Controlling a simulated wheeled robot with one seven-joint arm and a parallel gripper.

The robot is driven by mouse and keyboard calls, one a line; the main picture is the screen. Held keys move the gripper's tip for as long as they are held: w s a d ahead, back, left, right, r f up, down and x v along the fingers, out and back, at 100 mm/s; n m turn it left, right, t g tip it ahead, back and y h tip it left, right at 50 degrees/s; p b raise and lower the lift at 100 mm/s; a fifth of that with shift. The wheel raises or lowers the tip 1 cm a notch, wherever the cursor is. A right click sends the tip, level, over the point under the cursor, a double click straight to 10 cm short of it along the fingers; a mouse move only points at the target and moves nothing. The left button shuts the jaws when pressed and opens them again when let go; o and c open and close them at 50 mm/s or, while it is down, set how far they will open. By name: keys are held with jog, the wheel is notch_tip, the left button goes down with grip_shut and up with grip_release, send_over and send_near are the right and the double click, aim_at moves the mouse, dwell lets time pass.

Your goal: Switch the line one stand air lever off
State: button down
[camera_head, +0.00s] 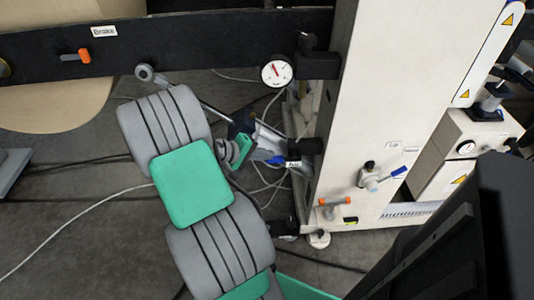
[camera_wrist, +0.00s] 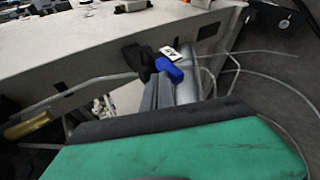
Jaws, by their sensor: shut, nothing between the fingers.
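A blue lever handle (camera_wrist: 168,70) with a small white label (camera_wrist: 170,53) sits on the frame just beyond my fingertips in the wrist view. In the head view the blue handle (camera_head: 276,159) shows low beside my gripper (camera_head: 268,138), partly hidden, near a small label (camera_head: 293,164) too small to read. My gripper (camera_wrist: 160,92) is shut and empty, with its tips close to the blue handle; I cannot tell whether they touch. A second blue-handled lever (camera_head: 398,171) stands on the white stand to the right, below small labels.
A pressure gauge (camera_head: 276,70) sits above my gripper. The white stand (camera_head: 375,90) rises on the right. Orange handles show on the dark beam (camera_head: 84,56) and low on the stand (camera_head: 335,201). A brown roll (camera_head: 50,105) is at left. Hoses cross the floor.

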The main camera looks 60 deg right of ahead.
jog(key=d+r+p+v, duration=0.1)
jog(key=p+v, duration=0.2)
jog(key=v, duration=0.8)
jog(key=shift+s+a+r, duration=0.2)
jog(key=shift+s+r, duration=0.05)
jog(key=shift+r, duration=0.25)
jog(key=w+a+r+n+t+y+p, duration=0.1)
jog(key=w+a+r+t+y+p, duration=0.15)
jog(key=w+a+r+p, duration=0.35)
jog(key=w+a+r+n+t+y+p, duration=0.1)
jog(key=w+a+r+n+t+p, duration=0.1)
jog(key=w+a+r+t+p, duration=0.45)
jog(key=s+a+r+n+y+p, duration=0.1)
jog(key=a+r+y, duration=0.1)
jog(key=a, duration=0.5)
jog(key=s+a+r+n+y+p, duration=0.1)
jog(key=a+r, duration=0.3)
jog(key=a, duration=0.4)
jog(key=s+a+r+n+t+y+p, duration=0.1)
jog(key=a+r, duration=0.3)
jog(key=a, duration=0.4)
jog(key=shift+s+n+y+p, duration=0.45)
jog(key=shift+n+y+p, duration=0.15)
jog(key=shift+n+y, duration=0.25)
